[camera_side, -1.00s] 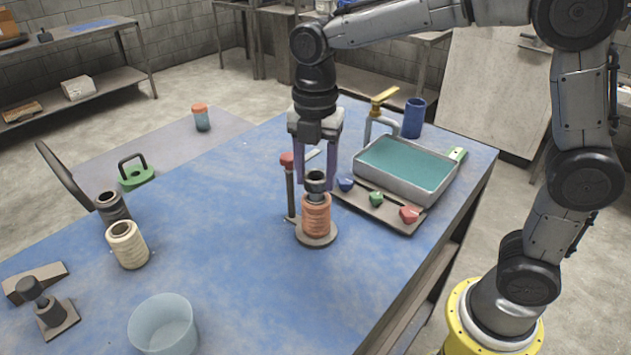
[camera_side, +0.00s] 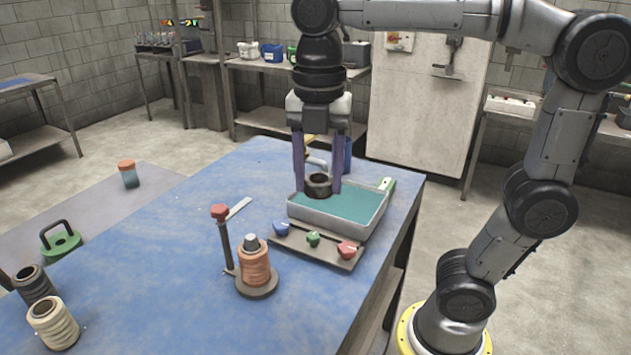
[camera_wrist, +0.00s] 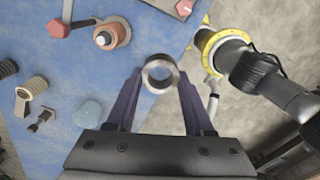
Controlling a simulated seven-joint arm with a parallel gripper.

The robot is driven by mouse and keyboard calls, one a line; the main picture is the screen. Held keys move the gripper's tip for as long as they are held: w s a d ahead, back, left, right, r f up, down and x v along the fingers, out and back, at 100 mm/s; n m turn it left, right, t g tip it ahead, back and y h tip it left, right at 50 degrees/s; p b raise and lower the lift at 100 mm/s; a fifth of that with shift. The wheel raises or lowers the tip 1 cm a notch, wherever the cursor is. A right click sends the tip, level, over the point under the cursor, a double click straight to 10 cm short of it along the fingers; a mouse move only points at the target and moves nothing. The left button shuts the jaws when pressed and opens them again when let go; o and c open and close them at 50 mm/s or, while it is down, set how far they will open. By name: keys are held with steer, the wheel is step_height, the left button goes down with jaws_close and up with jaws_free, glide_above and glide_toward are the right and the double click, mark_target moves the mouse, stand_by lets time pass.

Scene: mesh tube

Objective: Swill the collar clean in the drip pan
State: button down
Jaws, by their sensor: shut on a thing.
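The collar (camera_side: 318,187) is a short dark metal ring. My gripper (camera_side: 318,187) is shut on it, with the two purple fingers on either side of the ring. The collar also shows between the fingertips in the wrist view (camera_wrist: 160,74), its hole open towards the camera. In the side view it overlaps the far left part of the drip pan (camera_side: 331,229), a grey rectangular tray of teal liquid. I cannot tell whether the collar's bottom touches the liquid.
In front of the pan is a panel (camera_side: 328,251) with blue, green and red knobs. An orange ribbed spool (camera_side: 254,268) stands on a peg beside a red-topped post (camera_side: 221,213). A tap and a blue cylinder (camera_side: 348,155) stand behind the pan.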

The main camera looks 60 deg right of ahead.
steer(key=w+d+f+m, duration=0.2)
steer(key=w+d+m, duration=0.25)
steer(key=d, duration=0.55)
steer(key=m, duration=0.4)
glide_toward(350, 215)
steer(key=shift+f, duration=3.2)
